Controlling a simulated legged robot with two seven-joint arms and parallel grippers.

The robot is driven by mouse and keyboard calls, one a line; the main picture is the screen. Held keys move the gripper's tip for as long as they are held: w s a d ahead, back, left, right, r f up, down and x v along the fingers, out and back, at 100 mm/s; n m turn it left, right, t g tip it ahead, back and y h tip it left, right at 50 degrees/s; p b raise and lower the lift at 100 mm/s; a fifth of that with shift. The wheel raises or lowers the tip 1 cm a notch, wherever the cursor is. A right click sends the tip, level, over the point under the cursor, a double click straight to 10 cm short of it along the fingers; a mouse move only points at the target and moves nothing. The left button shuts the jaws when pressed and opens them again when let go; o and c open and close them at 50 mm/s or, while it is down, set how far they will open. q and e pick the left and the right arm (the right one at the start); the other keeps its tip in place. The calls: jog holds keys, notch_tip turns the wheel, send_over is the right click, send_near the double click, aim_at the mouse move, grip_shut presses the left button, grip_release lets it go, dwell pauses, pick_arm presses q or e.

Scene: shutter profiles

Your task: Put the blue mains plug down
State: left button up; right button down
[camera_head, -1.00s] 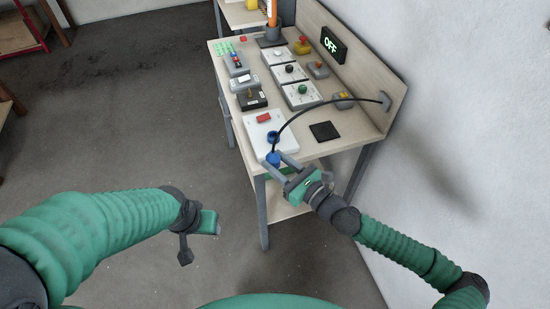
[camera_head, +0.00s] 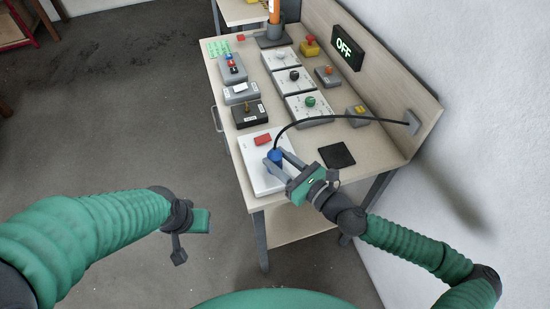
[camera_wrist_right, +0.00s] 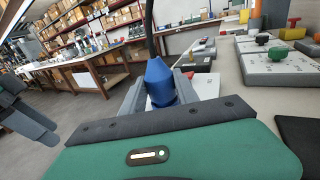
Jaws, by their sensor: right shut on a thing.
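The blue mains plug (camera_head: 275,157) is between the fingers of my right gripper (camera_head: 276,160), over the white board (camera_head: 256,177) near the table's front left corner. In the right wrist view the blue plug (camera_wrist_right: 159,84) stands roughly upright between the grey fingers, with its black cable leaving the top. The cable (camera_head: 330,117) arcs right to a grey wall outlet (camera_head: 412,122) on the back panel. The plug covers the spot of the blue socket on the board, so I cannot tell whether it is seated. My left gripper (camera_head: 180,250) hangs away from the table; its jaws are unclear.
A black square pad (camera_head: 337,155) lies right of my right gripper. A display (camera_head: 347,47) reads OFF.

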jog(key=shift+w+f, duration=0.1)
jog(key=c, duration=1)
grip_release()
jog(key=shift+o, duration=0.4)
